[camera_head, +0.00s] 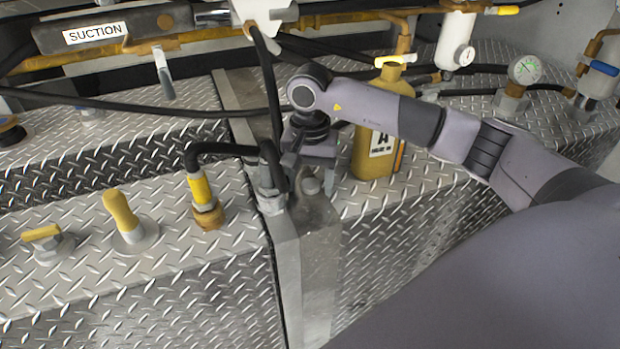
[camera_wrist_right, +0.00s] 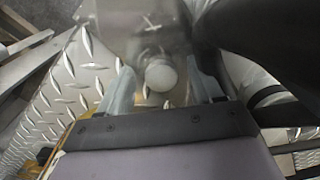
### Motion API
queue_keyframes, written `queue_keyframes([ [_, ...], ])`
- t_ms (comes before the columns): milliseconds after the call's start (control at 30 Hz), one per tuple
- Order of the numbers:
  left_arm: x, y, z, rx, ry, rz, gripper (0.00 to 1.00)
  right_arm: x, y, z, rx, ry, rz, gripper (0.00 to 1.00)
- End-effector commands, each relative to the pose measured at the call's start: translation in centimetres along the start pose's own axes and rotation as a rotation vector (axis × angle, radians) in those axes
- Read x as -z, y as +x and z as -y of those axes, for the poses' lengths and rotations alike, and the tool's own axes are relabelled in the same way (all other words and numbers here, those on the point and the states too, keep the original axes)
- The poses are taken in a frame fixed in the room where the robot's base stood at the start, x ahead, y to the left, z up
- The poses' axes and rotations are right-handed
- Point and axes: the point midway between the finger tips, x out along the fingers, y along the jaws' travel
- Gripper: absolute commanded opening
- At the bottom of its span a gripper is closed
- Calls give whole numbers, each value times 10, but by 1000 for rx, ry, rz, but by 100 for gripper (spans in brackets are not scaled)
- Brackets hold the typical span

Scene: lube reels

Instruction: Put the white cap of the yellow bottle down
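My right gripper (camera_head: 302,184) points down over the grey metal post left of the bottle. In the right wrist view a pale round piece, apparently the white cap (camera_wrist_right: 160,75), lies between the fingers of the gripper (camera_wrist_right: 164,88). Gaps show on both sides of it, so the fingers look open around it. In the head view it looks like a small greyish knob (camera_head: 311,185) on the post. My left gripper is out of view.
The grey post (camera_head: 318,245) has a narrow top. A black hose with a yellow-banded fitting (camera_head: 203,195) runs just left of the gripper. Yellow handles (camera_head: 121,210) stand on the left tread plate. A pressure gauge (camera_head: 525,69) and pipes are behind.

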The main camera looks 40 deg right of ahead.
Motion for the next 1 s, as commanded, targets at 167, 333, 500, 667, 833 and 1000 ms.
queue_keyframes([
  [167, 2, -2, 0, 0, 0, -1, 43, 0, -3, 0, 0, 0, 0, 65],
  [333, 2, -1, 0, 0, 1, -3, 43, 1, -22, 1, 3, 1, -3, 65],
  [500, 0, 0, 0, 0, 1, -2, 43, 1, -61, 1, 6, 0, -4, 65],
  [667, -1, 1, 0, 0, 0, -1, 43, 1, -94, 1, 4, 0, -3, 65],
  [833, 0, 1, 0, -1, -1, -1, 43, 0, -116, 1, 2, 1, -1, 65],
  [1000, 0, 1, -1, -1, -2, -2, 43, 0, -124, 0, 0, 1, 0, 65],
])
